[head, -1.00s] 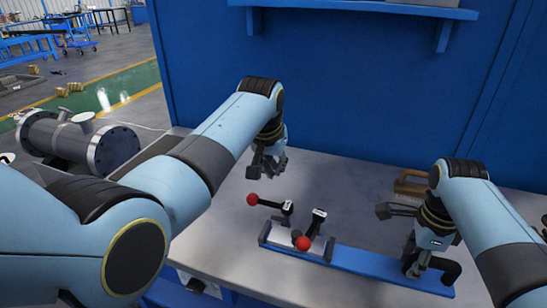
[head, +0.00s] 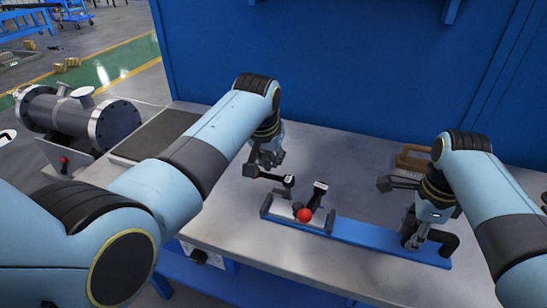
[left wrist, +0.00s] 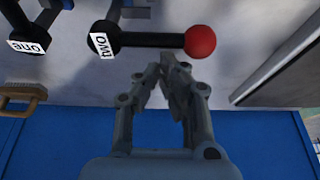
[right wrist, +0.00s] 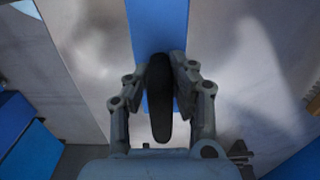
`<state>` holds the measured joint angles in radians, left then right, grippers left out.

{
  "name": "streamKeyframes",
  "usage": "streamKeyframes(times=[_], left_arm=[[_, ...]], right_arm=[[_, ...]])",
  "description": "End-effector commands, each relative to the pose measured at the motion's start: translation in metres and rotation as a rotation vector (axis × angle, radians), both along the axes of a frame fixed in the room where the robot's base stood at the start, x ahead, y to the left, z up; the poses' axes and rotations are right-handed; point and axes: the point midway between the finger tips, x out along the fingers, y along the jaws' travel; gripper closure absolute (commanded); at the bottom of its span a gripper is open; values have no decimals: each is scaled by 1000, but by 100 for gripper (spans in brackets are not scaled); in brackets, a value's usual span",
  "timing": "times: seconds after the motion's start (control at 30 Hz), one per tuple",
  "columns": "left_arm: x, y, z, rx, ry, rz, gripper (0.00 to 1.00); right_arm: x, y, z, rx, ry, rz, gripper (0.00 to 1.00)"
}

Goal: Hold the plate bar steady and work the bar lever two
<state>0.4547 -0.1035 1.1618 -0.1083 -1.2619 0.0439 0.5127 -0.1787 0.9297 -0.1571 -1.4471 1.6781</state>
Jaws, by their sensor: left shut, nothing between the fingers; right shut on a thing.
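The blue plate (head: 365,240) lies on the workbench and carries two black levers at its left end. The bar lever two (head: 270,177) points left in the head view, its ball hidden behind my left gripper (head: 262,165). The left wrist view shows lever two's label (left wrist: 101,46) and red ball (left wrist: 200,41). The left gripper (left wrist: 172,62) is shut and empty, its tips close to the lever's arm and ball; contact cannot be told. My right gripper (head: 412,240) is shut on the black plate bar (head: 447,243), which shows between its fingers in the right wrist view (right wrist: 160,110).
Lever one (head: 316,197), with its red ball (head: 304,215) toward the front, stands just right of lever two. A brown-handled brush (head: 410,158) lies behind the right gripper. A blue wall closes off the bench's back. A grey flanged cylinder (head: 80,118) stands at left.

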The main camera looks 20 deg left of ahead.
Motion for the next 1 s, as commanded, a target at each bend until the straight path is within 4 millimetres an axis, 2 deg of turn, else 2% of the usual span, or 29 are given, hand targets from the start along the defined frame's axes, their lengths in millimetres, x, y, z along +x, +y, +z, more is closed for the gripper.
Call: streamKeyframes(times=[1.0], left_arm=[[-9,4,0,0,2,0,100]], right_arm=[[-1,0,-1,0,4,0,100]])
